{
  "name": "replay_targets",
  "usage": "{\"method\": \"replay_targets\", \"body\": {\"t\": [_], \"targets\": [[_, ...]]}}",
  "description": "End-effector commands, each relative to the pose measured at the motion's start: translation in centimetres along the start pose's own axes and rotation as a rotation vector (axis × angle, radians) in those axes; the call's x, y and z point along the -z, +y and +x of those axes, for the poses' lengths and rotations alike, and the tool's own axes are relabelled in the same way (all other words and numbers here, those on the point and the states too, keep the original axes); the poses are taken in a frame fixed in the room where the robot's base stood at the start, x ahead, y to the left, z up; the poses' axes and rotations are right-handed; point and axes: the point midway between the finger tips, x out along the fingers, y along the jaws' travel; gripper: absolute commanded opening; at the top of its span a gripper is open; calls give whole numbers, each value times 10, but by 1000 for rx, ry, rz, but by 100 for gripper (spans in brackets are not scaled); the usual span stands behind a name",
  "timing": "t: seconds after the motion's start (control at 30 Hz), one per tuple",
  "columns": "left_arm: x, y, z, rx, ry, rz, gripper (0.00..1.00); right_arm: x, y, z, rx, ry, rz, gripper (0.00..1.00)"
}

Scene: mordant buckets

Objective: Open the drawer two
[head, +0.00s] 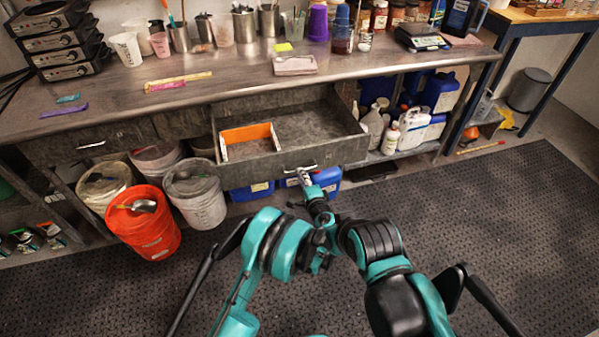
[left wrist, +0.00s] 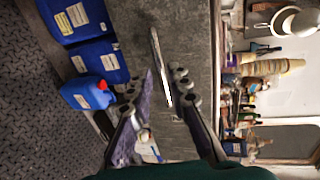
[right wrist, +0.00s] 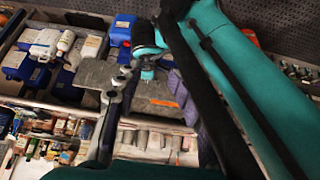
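The middle drawer (head: 325,153) of the grey workbench stands pulled well out, its inside showing. An orange-faced divider (head: 250,133) is near its left side; the rest of the floor looks bare. Its handle (head: 300,169) is on the front panel. My left gripper (head: 304,179) is at this handle.
A closed drawer (head: 110,141) is to the left. An orange bucket (head: 148,232) and pale buckets (head: 195,193) stand below it. Blue jugs (head: 440,92) and white bottles fill the right shelf. Cups and tools crowd the bench top. The dark floor mat (head: 500,220) is clear at right.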

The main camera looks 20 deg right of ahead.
Motion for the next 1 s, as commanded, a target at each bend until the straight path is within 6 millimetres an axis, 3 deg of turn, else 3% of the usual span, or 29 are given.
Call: {"method": "replay_targets", "body": {"t": [0.23, 0.57, 0.77, 1.0], "targets": [[1, 0, -32, 0, 2, 0, 18, 1, 0, 0, 1, 2, 1, 40], [2, 0, -39, 0, 5, 0, 18, 2, -1, 0, 4, 5, 4, 40], [2, 0, -33, 0, 3, 0, 18, 2, -2, 0, 5, 5, 3, 40], [1, 0, 4, 0, 0, 0, 18, 0, -2, 0, 6, 0, 1, 40]]}}
